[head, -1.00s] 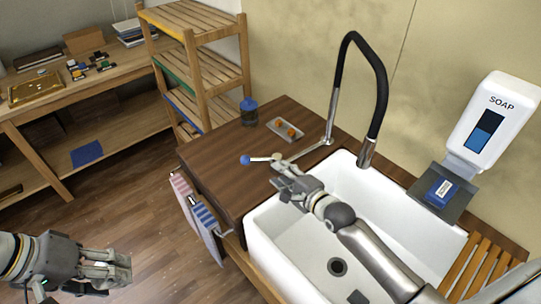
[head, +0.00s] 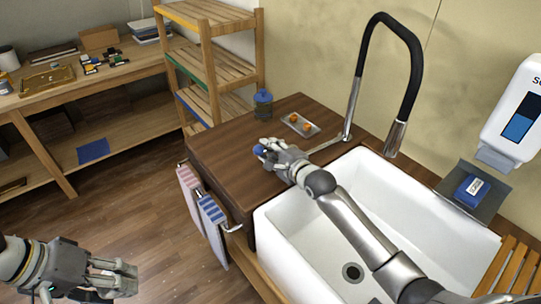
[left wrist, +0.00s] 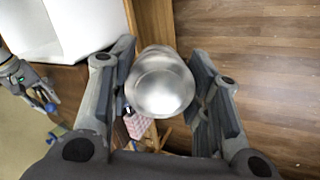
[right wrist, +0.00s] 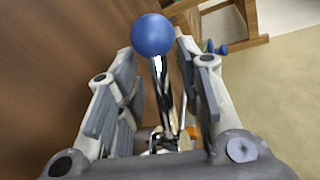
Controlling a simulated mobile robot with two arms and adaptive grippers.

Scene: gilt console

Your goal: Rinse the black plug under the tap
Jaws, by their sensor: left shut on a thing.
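The tap has a black arched hose (head: 411,60) and a metal spout (head: 396,139) over the white sink (head: 275,228); no water shows. Its metal lever (right wrist: 165,90) ends in a blue ball (right wrist: 153,35). My right gripper (head: 268,152) is at the lever above the wooden counter. Its fingers (right wrist: 160,70) stand apart on either side of the lever, with the ball beyond them. My left gripper (head: 132,279) is over the floor, shut on a round silver metal thing (left wrist: 160,85). I cannot make out a black plug.
The sink has a dark drain (head: 352,272). A blue jar (head: 263,103) and a small tray (head: 301,125) with orange things are on the counter (head: 225,155). Towels (head: 211,209) hang at its front. A soap dispenser (head: 515,113) is on the wall. Open floor lies left.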

